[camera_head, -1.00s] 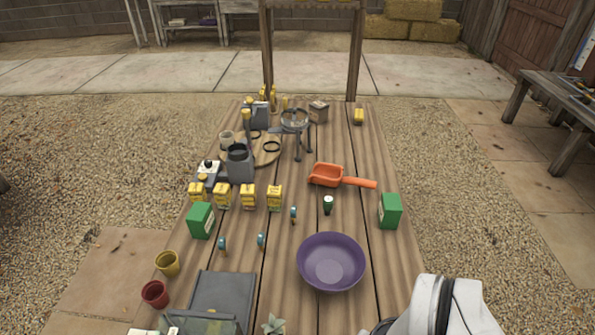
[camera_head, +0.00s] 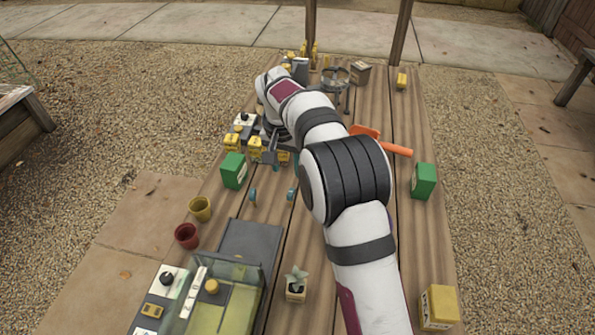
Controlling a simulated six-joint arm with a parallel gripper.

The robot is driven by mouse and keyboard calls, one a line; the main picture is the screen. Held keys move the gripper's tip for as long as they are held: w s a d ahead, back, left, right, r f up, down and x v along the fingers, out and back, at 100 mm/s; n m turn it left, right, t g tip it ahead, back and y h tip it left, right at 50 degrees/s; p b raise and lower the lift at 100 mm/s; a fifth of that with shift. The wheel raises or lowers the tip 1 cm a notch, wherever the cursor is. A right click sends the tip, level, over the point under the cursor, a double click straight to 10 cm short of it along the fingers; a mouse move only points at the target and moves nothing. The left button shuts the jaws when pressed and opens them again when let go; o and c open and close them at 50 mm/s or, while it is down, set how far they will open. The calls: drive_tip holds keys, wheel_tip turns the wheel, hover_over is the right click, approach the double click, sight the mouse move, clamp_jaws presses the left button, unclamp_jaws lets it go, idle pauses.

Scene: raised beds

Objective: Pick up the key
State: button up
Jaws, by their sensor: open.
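I cannot make out a clear key. Small blue-topped upright pieces stand on the table, one at the left (camera_head: 252,195) and one to its right (camera_head: 291,190); they are too small to identify. My gripper (camera_head: 275,155) is open, pointing down near the yellow packets, just beyond these pieces. Its fingertips are small and partly merge with the packets behind. My arm crosses the middle of the table and hides part of it.
Yellow packets (camera_head: 232,143) and a green box (camera_head: 234,171) stand left of my gripper. Another green box (camera_head: 424,181) and an orange scoop (camera_head: 396,149) are right of my arm. A succulent pot (camera_head: 296,288) and a glass-sided case (camera_head: 222,298) stand in front.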

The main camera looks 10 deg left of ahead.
sight(290, 192)
drive_tip(key=f, duration=0.5)
drive_tip(key=w+f, duration=0.1)
drive_tip(key=f, duration=0.3)
drive_tip(key=w+f, duration=0.1)
drive_tip(key=f, duration=0.4)
drive_tip(key=shift+d+f, duration=0.2)
drive_tip(key=shift+f, duration=0.1)
clamp_jaws()
